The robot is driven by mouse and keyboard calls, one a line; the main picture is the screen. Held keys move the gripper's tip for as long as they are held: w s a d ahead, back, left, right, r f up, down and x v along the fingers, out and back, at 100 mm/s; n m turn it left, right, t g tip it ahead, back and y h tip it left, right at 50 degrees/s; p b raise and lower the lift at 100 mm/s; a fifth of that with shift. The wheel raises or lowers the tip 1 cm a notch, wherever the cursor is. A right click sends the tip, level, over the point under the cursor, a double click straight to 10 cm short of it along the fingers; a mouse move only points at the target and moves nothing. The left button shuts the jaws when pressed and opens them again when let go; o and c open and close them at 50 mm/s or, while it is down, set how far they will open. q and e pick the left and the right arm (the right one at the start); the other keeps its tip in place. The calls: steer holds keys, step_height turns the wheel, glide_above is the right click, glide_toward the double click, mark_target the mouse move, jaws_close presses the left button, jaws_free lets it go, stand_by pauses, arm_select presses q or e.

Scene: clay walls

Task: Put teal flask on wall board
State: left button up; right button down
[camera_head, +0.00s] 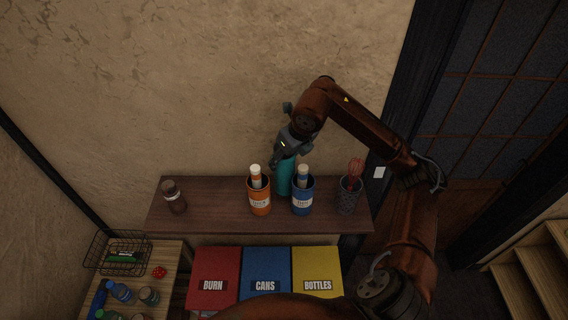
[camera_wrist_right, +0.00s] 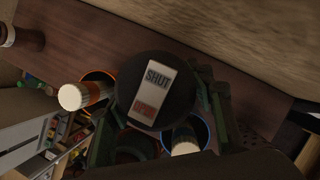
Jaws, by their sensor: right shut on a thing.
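The teal flask (camera_head: 285,178) stands roughly upright at the wall board (camera_head: 220,220), a dark wooden shelf on the wall. It is behind and between the orange cup (camera_head: 259,197) and the blue cup (camera_head: 303,197). My right gripper (camera_head: 284,160) is shut on the flask's upper part from above. In the right wrist view the flask's black lid (camera_wrist_right: 178,88) shows a SHUT/OPEN label, with finger parts at both sides. The flask's base is hidden by the cups, so I cannot tell whether it touches the board. My left gripper is not in view.
A brown jar (camera_head: 174,197) stands on the board's left, with free room before the orange cup. A mesh cup (camera_head: 348,195) with red utensils stands at the right end. Red, blue and yellow bins (camera_head: 265,266) are below. A wire basket (camera_head: 103,262) is lower left.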

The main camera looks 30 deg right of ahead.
step_height(320, 180, down, 3)
steer(key=shift+p, duration=0.3)
steer(key=shift+f, duration=0.15)
steer(key=c, duration=0.9)
jaws_free()
steer(key=shift+c, duration=0.2)
steer(key=shift+r, duration=0.35)
steer(key=b+v, duration=0.2)
steer(key=v, duration=0.9)
steer(key=shift+s+r, duration=0.15)
steer(key=shift+r, duration=0.15)
